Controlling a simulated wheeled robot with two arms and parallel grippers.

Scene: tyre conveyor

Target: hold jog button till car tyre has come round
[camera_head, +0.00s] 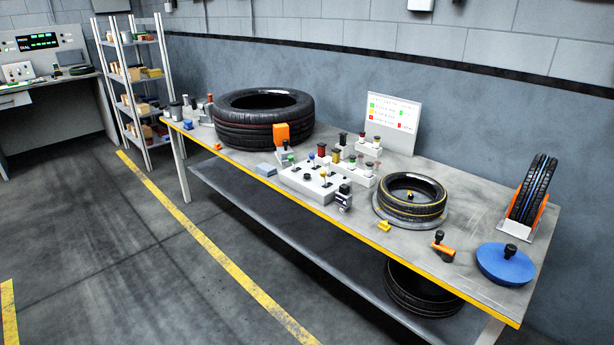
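Several tyres are on and under a long grey table (460,262). A large tyre with a thin red line (262,132) lies flat at the back left. A smaller tyre with yellow lines (411,210) lies flat on a round grey plate (388,218). A narrow tyre with a blue line (531,190) stands upright in an orange and white stand. I cannot tell which is the car tyre. A grey control box (306,184) with several coloured knobs and buttons is mid-table; I cannot tell which one is the jog button. Neither gripper is in view.
A white sign (391,122) stands behind the controls. An orange block (282,132) is beside the large tyre. A blue disc with a black knob (505,266) lies at the right end. Another tyre (420,292) is on the lower shelf. Open floor lies in front.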

